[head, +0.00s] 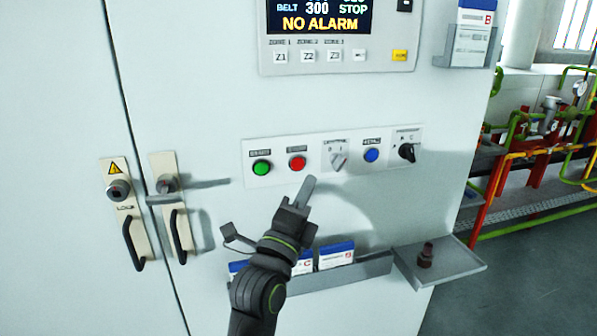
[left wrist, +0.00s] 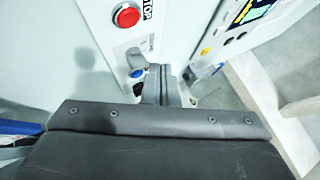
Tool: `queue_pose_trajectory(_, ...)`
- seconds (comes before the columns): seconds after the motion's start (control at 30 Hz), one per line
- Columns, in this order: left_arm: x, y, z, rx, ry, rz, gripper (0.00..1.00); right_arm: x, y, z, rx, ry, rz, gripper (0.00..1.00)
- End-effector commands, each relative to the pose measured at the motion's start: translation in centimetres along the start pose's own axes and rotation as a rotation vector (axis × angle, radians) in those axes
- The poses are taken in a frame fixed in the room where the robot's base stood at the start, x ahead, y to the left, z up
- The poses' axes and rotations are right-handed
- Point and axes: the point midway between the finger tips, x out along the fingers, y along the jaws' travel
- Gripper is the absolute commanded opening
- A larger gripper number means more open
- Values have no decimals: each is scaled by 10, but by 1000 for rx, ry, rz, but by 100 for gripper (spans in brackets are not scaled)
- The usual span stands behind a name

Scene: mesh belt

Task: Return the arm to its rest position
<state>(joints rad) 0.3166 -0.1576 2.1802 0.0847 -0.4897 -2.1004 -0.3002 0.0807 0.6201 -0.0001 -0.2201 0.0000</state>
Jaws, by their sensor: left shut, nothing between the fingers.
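My left gripper (head: 309,184) is shut and empty, its fingers pointing up just below the button panel (head: 378,171) on the white cabinet. In the left wrist view, the shut fingers (left wrist: 157,84) stand in front of the cabinet face. The panel carries a green button (head: 262,168), a red button (head: 297,163), a grey selector knob (head: 338,161), a blue button (head: 371,155) and a black rotary knob (head: 407,152). In the head view the fingertips appear apart from these controls. My right gripper is in neither view.
Below the panel, a grey rack (head: 352,273) holds several blue-and-white boxes, partly behind my arm. A small shelf (head: 455,262) with a dark red-brown part (head: 426,255) juts out at right. Cabinet handles (head: 181,236) stick out at left. The display (head: 319,19) reads NO ALARM.

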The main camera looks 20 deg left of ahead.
Motion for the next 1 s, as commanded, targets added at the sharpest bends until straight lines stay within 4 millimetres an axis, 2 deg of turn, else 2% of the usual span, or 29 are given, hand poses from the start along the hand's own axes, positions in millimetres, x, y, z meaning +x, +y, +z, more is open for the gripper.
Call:
queue_pose_trajectory(0.67, -2, 4, 0, -11, 4, 14, 0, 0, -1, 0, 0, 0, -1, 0)
queue_pose_trajectory(0.77, -13, 22, 0, -72, 17, 75, 0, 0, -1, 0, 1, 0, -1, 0)
queue_pose_trajectory(0.87, -36, 56, 0, -196, 32, 200, 0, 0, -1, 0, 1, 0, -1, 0)
queue_pose_trajectory(1.0, -87, 112, 1, -430, 7, 436, 0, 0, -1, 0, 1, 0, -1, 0)
